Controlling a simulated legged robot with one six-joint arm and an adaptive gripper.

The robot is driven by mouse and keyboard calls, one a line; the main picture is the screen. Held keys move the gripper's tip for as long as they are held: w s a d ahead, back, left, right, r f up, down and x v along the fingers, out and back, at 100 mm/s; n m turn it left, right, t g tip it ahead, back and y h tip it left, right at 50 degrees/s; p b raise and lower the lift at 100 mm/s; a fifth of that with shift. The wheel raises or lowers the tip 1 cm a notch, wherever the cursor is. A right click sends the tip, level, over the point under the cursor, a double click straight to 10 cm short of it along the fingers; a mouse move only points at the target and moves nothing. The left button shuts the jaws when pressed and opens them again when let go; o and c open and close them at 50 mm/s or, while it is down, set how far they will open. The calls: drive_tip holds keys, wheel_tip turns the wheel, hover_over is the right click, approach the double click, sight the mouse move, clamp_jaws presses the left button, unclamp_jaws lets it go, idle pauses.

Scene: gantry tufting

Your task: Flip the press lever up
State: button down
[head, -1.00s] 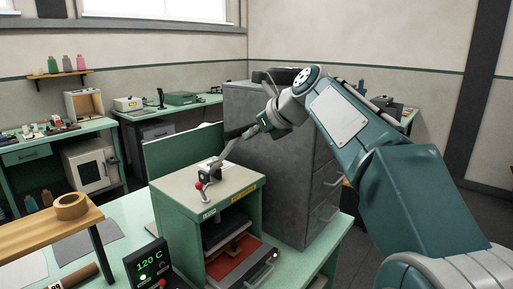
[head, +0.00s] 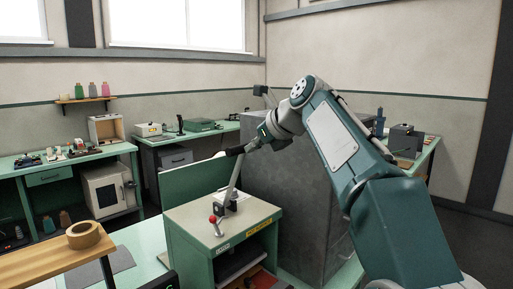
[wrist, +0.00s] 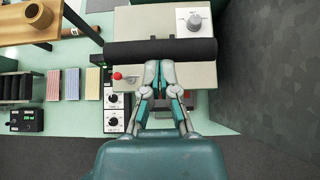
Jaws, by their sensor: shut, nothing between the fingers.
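The press (head: 238,238) is a green box with a beige top, below my gripper in the head view. Its lever (head: 233,184) is a grey bar that stands steeply up from the top, leaning slightly right. A black bar grip (head: 231,152) is at its upper end; the grip (wrist: 125,50) spans the wrist view crosswise. My gripper (head: 250,146) is shut and empty, its fingertips at the grip. In the wrist view the fingertips (wrist: 160,66) meet the grip's near edge, seemingly touching it, not around it. A red ball knob (head: 212,218) sits on the press top.
A tall grey cabinet (head: 300,205) stands right of the press. A green panel (head: 190,178) stands behind it. A wooden shelf (head: 60,255) with a tape roll (head: 83,235) is at the left front. The wrist view shows a dial (wrist: 194,22) beyond the grip.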

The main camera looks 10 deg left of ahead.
drive_tip(key=shift+a+r, duration=0.2)
drive_tip(key=shift+r, duration=0.35)
drive_tip(key=shift+s+d+r, duration=0.2)
drive_tip(key=shift+d+r, duration=0.05)
drive_tip(key=shift+r, duration=0.05)
drive_tip(key=f+v, duration=0.1)
drive_tip(key=v, duration=0.9)
drive_tip(key=shift+s+d+r, duration=0.25)
drive_tip(key=shift+d, duration=0.35)
drive_tip(key=shift+a, duration=0.15)
